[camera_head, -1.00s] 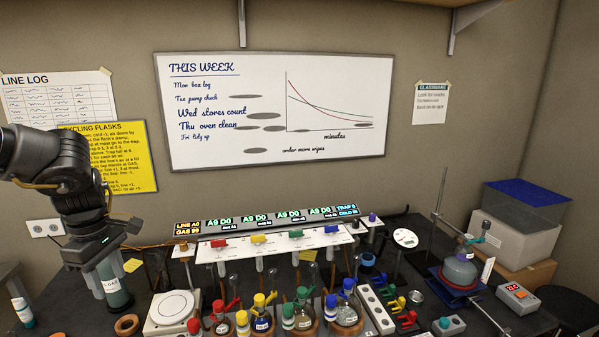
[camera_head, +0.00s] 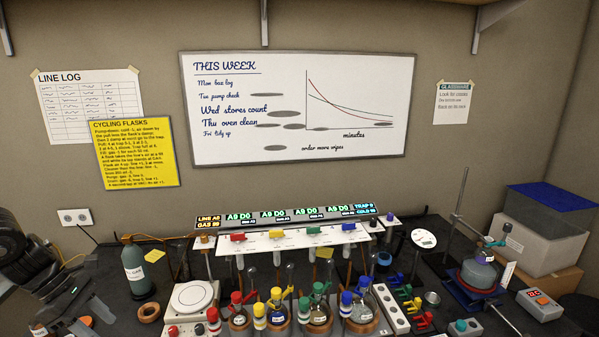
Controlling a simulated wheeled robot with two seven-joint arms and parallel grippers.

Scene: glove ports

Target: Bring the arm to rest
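My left arm comes in at the left edge, and its gripper (camera_head: 70,318) hangs low in the bottom left corner. Its pale fingertips look spread apart with nothing between them, though the frame's bottom edge cuts off part of it. A grey-green gas bottle (camera_head: 137,270) stands upright on the dark bench to the right of the gripper, apart from it. My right gripper is not in view.
Right of the bottle are a cork ring (camera_head: 149,313) and a white round-plate device (camera_head: 193,296). Several stoppered flasks (camera_head: 320,318) stand below a white valve rack (camera_head: 290,238). A clamped flask (camera_head: 478,270) stands at the right. A yellow notice (camera_head: 134,152) hangs on the wall.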

